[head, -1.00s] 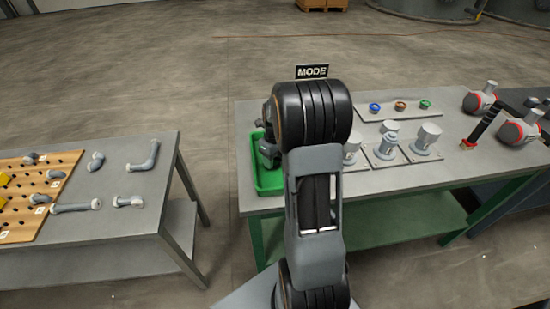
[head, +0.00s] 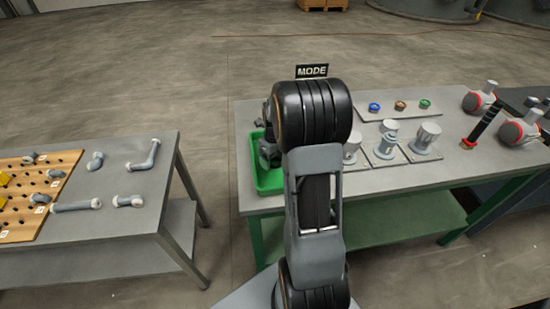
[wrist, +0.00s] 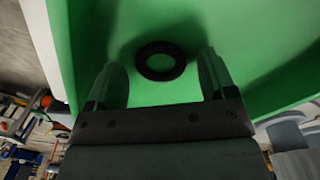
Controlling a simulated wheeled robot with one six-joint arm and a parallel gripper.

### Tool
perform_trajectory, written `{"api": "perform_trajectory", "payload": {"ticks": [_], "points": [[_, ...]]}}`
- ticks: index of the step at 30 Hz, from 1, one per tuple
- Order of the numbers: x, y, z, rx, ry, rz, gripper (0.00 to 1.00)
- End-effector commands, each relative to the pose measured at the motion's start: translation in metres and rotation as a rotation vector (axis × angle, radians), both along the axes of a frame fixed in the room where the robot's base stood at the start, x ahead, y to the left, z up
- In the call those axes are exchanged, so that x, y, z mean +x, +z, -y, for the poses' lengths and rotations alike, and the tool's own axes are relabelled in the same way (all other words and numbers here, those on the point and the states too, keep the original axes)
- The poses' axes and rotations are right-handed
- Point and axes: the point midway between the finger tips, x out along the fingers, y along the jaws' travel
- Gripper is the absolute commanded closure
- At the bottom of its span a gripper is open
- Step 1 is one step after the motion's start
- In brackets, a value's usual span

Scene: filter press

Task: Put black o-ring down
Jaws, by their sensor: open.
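The black o-ring (wrist: 161,73) lies flat on the floor of the green tray in the wrist view. It sits between and a little beyond my fingertips, apart from both. My gripper (wrist: 164,78) is open and empty above the tray. The green tray (head: 266,178) stands at the left end of the right-hand table in the head view. My arm hides part of the tray there, and the o-ring cannot be seen in that view.
Right of the tray on the same table (head: 240,120) stand several grey cylindrical fittings (head: 424,137). Behind them is a plate (head: 385,112) with blue, brown and green rings. Red-and-grey tools (head: 484,98) lie at the right. A separate left table (head: 128,226) holds pipe pieces and a pegboard.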

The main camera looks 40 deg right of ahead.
Motion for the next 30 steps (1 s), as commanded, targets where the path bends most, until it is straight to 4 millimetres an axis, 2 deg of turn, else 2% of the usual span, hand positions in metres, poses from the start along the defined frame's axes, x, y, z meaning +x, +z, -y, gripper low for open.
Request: {"api": "perform_trajectory", "payload": {"ticks": [15, 23, 26, 29, 30], "points": [[0.001, 0.091, 0.004, -0.002, 0.0, 0.003, 0.23], [0.001, 0.117, 0.002, -0.003, 0.024, 0.006, 0.23], [-0.003, 0.124, -0.009, -0.01, 0.147, 0.022, 0.23], [-0.012, 0.132, -0.032, -0.028, 0.409, 0.052, 0.23], [-0.017, 0.135, -0.044, -0.04, 0.547, 0.068, 0.23]]}}
